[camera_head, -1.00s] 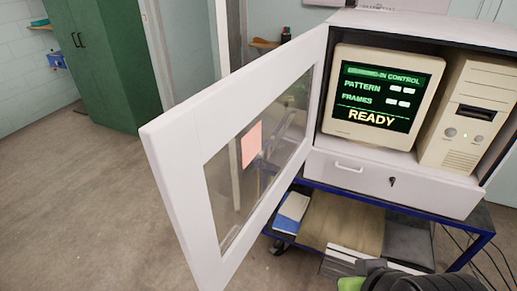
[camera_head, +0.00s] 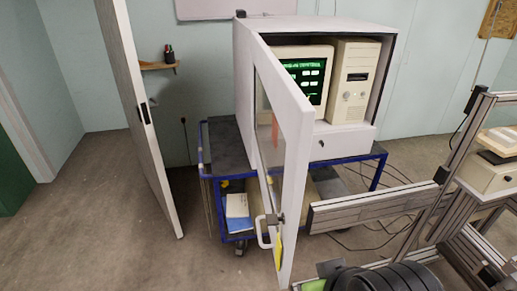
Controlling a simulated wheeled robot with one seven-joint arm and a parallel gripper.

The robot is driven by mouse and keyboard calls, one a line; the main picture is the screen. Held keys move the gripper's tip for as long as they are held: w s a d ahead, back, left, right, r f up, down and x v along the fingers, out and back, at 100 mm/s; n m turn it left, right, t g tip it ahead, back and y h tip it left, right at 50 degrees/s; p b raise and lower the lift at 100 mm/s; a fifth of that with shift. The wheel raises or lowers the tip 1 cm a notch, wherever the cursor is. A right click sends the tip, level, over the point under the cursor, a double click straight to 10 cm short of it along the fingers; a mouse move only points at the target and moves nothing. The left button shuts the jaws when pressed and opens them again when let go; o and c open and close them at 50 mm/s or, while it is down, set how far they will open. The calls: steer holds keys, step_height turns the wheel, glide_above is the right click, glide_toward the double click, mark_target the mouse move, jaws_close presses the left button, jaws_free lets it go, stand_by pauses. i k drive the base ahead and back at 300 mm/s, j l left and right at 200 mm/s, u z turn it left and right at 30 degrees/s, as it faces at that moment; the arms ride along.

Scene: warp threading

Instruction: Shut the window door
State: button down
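The window door (camera_head: 298,150) is a white frame with a clear pane, hinged at the left of a white computer cabinet (camera_head: 345,25). It stands open, swung out towards me, and I see it almost edge-on. A white bar handle (camera_head: 263,232) and a yellow tag (camera_head: 278,250) are near its near end, low down. Inside the cabinet are a monitor (camera_head: 303,78) with green text and a beige computer tower (camera_head: 347,85). Dark ribbed parts at the bottom right look like my arm. My gripper's fingers cannot be made out.
The cabinet stands on a blue-framed cart (camera_head: 345,160). A metal profile frame (camera_head: 385,207) is close on the right, near the door's free end. A white room door (camera_head: 140,110) stands open on the left. Floor is clear between it and the cart. Cables lie behind the frame.

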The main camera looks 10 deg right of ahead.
mark_target(295, 115)
steer(key=j+u, duration=0.3)
steer(key=j, duration=0.15)
steer(key=i+j+u, duration=0.15)
steer(key=j+u, duration=0.15)
steer(key=i+j+u, duration=0.15)
steer(key=j+u, duration=0.15)
steer(key=j, duration=0.2)
